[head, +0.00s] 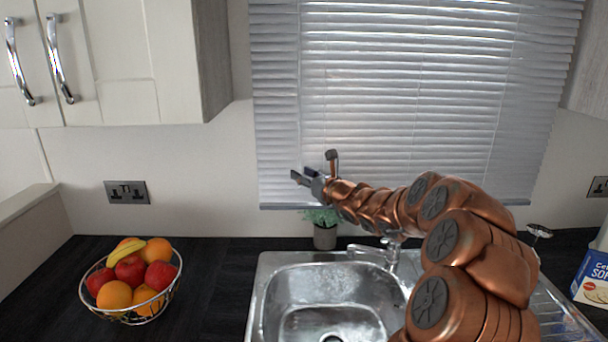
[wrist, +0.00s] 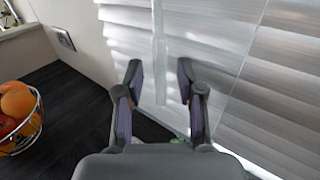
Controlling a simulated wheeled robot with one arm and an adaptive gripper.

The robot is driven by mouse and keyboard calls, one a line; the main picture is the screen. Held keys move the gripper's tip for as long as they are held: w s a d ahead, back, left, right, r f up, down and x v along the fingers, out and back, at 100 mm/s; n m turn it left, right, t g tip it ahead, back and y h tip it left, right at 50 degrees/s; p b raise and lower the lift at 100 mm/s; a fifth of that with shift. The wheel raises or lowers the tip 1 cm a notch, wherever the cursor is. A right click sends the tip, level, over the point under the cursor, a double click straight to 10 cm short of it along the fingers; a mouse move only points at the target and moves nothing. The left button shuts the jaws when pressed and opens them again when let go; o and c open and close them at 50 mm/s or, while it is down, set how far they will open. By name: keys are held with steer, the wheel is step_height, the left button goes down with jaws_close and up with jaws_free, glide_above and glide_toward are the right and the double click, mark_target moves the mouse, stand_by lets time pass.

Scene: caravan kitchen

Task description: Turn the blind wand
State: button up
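The blind wand (wrist: 158,45) is a thin, pale, see-through rod hanging down in front of the blind in the wrist view. Its lower end shows between the two fingers of my gripper (wrist: 160,75). The fingers are open, with a gap on each side of the wand; I cannot tell how far in depth it is from them. In the head view my gripper (head: 302,175) is in front of the blind's lower left part. The wand is too faint there to place surely. The white slatted blind (head: 400,90) is lowered over the window.
Below the blind are a metal sink (head: 275,290), a tap (head: 375,253) and a small potted plant (head: 325,236). A wire fruit bowl (head: 150,308) stands on the dark counter at left. A wall cupboard (head: 120,60) hangs upper left. A blue box (head: 592,280) is at right.

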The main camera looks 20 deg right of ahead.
steer(key=shift+c, duration=0.2)
jaws_close()
steer(key=shift+a+r+b, duration=0.1)
steer(key=shift+b, duration=0.4)
